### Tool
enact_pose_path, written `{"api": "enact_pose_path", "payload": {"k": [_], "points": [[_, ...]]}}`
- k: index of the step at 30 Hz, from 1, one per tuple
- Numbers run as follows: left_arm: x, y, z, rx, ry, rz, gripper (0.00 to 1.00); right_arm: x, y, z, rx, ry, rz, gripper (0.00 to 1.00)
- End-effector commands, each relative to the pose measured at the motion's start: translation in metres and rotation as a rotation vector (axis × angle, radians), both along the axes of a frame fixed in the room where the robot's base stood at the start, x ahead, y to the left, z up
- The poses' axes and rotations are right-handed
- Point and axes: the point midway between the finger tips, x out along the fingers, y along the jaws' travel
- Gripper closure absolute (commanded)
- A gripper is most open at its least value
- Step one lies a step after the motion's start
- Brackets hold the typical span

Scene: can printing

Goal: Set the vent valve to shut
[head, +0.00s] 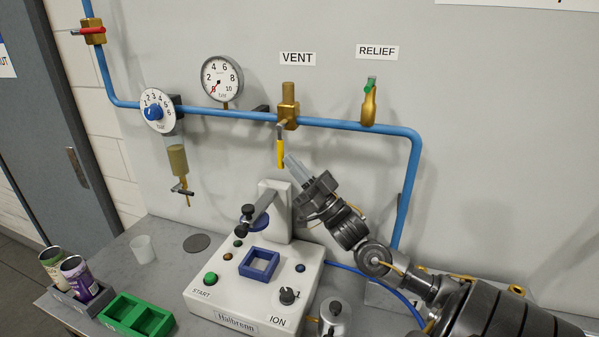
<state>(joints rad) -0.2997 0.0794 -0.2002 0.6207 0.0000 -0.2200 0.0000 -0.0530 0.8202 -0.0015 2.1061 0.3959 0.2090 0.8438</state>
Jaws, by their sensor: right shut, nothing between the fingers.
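The vent valve (289,107) is a brass body on the blue pipe, under the VENT label (297,59). Its yellow lever (281,154) hangs down below the pipe, nearly vertical and in line with the upright brass body. My right gripper (290,160) is shut and empty. Its fingertips are just to the right of the lever's lower end; I cannot tell whether they touch it. My left gripper is not in view.
The blue pipe (230,114) runs along the wall with a gauge (222,78), a regulator (157,110) and the green-levered relief valve (369,102). Below stands a white printing machine (232,290). Cans (79,276), a green tray (136,317) and a cup (143,249) occupy the bench's left.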

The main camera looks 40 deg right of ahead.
Motion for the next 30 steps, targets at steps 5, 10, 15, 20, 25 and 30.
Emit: {"api": "enact_pose_path", "payload": {"k": [5,10,15,20,25,30], "points": [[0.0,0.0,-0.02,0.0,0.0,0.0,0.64,0.008,0.004,-0.005,0.033,-0.062,0.002,1.0],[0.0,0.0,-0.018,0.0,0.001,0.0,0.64,0.009,0.005,-0.002,0.036,-0.067,0.004,1.0],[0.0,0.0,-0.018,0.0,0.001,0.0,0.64,0.009,0.006,-0.002,0.035,-0.066,0.005,1.0],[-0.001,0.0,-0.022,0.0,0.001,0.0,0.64,0.005,0.004,-0.008,0.035,-0.064,0.004,1.0],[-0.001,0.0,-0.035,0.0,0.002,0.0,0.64,-0.017,-0.005,-0.029,0.038,-0.067,0.0,1.0],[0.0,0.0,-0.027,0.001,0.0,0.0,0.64,-0.054,-0.015,-0.024,0.036,-0.067,-0.001,1.0]]}}
